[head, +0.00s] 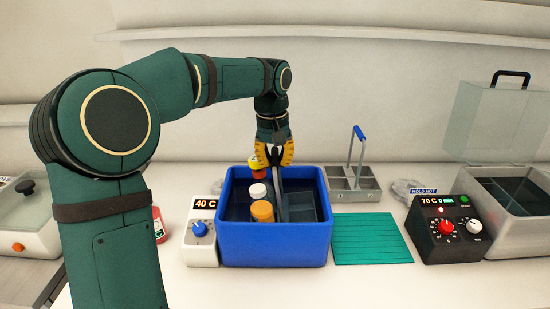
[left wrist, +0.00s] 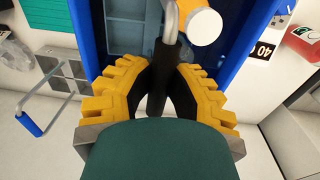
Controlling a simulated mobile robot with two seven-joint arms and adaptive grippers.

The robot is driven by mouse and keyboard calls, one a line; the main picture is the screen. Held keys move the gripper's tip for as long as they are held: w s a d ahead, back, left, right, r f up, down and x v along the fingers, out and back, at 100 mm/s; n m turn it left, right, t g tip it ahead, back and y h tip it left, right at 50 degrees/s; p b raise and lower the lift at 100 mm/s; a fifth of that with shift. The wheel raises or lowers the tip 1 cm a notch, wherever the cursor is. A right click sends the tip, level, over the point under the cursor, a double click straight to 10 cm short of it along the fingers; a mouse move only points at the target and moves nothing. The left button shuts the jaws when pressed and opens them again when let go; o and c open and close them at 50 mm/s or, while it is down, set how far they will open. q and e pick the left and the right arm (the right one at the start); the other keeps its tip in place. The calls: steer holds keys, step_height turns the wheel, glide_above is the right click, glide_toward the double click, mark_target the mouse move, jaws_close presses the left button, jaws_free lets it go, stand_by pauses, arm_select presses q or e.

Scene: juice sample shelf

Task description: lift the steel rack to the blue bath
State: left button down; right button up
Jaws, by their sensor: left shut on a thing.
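The blue bath (head: 275,243) stands mid-table in the head view; its blue wall also shows in the left wrist view (left wrist: 88,30). A steel rack (head: 302,208) with empty grey compartments is inside its walls, on the right. My left gripper (head: 275,158) is above the bath, shut on the rack's dark handle grip (left wrist: 157,85). The steel handle post (left wrist: 170,22) runs down from it. I cannot tell whether the rack touches the bath floor. My right gripper is not in view.
A second steel rack (head: 368,190) with a blue handle stands right of the bath, behind a green mat (head: 370,240). A 40 C control box (head: 201,232) adjoins the bath's left. A black 70 C controller (head: 443,230) and a lidded steel bath (head: 520,225) are at right.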

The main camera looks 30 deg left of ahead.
arm_select(q)
steer(key=shift+s+a+f, duration=0.1)
steer(key=shift+f, duration=0.35)
stand_by(0.3)
steer(key=c, duration=0.8)
jaws_free()
steer(key=shift+r, duration=0.1)
step_height(320, 180, up, 12)
steer(key=shift+s+a, duration=0.1)
steer(key=shift+a, duration=0.05)
